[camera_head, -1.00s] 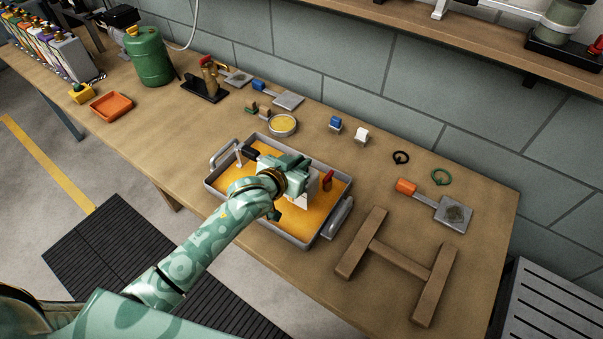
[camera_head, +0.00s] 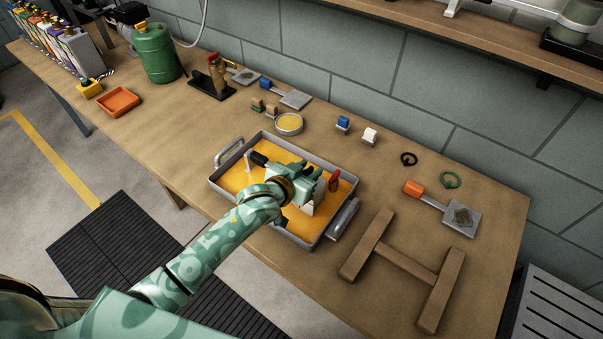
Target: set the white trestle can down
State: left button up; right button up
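The white trestle can (camera_head: 308,209) shows only as small white patches at the right part of the grey tray (camera_head: 213,185) with the orange-yellow floor. My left gripper (camera_head: 307,182) is over the tray, right at the can, and covers most of it. Its fingertips are largely hidden, so I cannot see whether they grip the can, nor whether the can's base touches the tray floor. A red piece (camera_head: 333,181) stands up just right of the gripper. The wooden H-shaped trestle (camera_head: 404,262) lies on the bench to the right, empty. My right gripper is out of view.
A black-handled tool (camera_head: 258,158) stands at the tray's left side. Behind the tray are a yellow-filled round dish (camera_head: 289,123) and blue and white small blocks. An orange-handled scraper (camera_head: 440,205) lies beyond the trestle.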

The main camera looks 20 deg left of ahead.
pick_arm(q)
jog(key=p+v, duration=0.3)
jog(key=v, duration=0.9)
